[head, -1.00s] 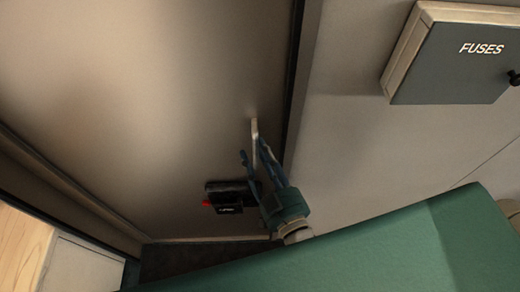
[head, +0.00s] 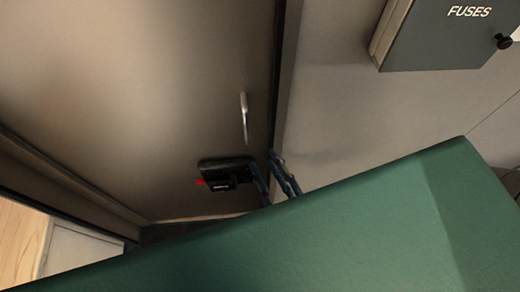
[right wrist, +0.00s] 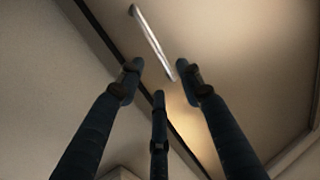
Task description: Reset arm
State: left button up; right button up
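My right gripper (head: 271,170) shows its blue fingers just above the edge of my green body part in the head view. In the right wrist view its fingers (right wrist: 158,85) are spread apart with nothing between them. A light metal door handle (head: 244,117) is on the beige door (head: 150,80), above and left of the gripper and apart from it in the head view. The handle also shows beyond the fingertips in the right wrist view (right wrist: 152,43). My left gripper is in neither view. The right arm's wrist is hidden in the head view.
A black box with a red part (head: 225,172) is low on the door, close left of the gripper's fingers. A grey fuse box (head: 440,35) marked FUSES is on the wall at upper right. A wood-topped cabinet (head: 20,235) stands at lower left.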

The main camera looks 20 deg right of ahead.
jog(key=shift+s, duration=0.4)
jog(key=shift+d, duration=0.1)
jog(key=s+f+n+g+b, duration=0.1)
jog(key=s+f+g, duration=0.15)
jog(key=f, duration=1.05)
jog(key=s+f+g+b, duration=0.1)
jog(key=s+f+g, duration=0.15)
jog(key=f, duration=0.95)
jog(key=s+f+n+g+b, duration=0.1)
jog(key=s+f+g, duration=0.15)
jog(key=f, duration=1.05)
jog(key=s+d+f+g+b, duration=0.1)
jog(key=s+d+f+g, duration=0.2)
jog(key=s+f, duration=0.2)
jog(key=s+d+f+g+h, duration=0.1)
jog(key=s+d+f+g, duration=0.2)
jog(key=f, duration=0.6)
jog(key=s+d+f+m+g+h+b, duration=0.1)
jog(key=s+d+f+g, duration=0.2)
jog(key=s+d+f, duration=0.2)
notch_tip(320, 180, down, 3)
jog(key=s, duration=0.3)
jog(key=shift+r+b, duration=0.15)
jog(key=shift+b, duration=0.2)
jog(key=shift+w, duration=0.1)
